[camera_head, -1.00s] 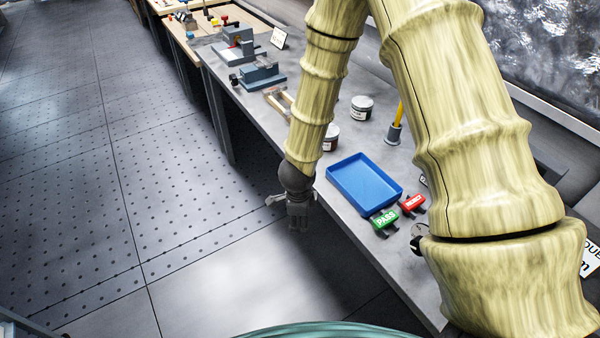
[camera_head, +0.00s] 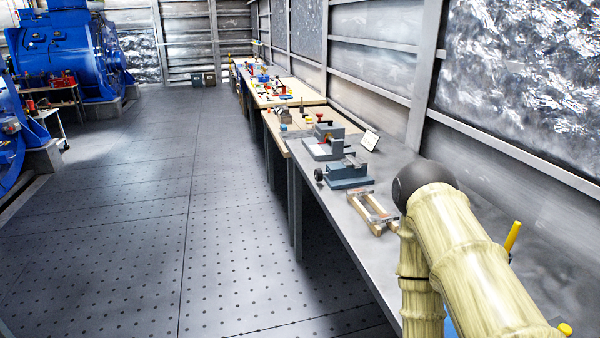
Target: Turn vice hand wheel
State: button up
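A blue-grey vice (camera_head: 347,178) sits on the grey workbench (camera_head: 345,225), near its far end. A small dark round hand wheel (camera_head: 319,174) shows at the vice's left side, near the bench's front edge. My arm rises at the lower right, nearer to me than the vice and apart from it. My gripper is not in view.
A grey block-like device (camera_head: 322,148) stands just behind the vice, with a small white sign (camera_head: 370,140) to its right. A wooden frame (camera_head: 374,213) lies in front of the vice. The perforated floor (camera_head: 130,240) left of the benches is clear.

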aim_at(319, 174)
jog(key=u, duration=0.5)
jog(key=i, duration=1.6)
jog(key=u, duration=0.05)
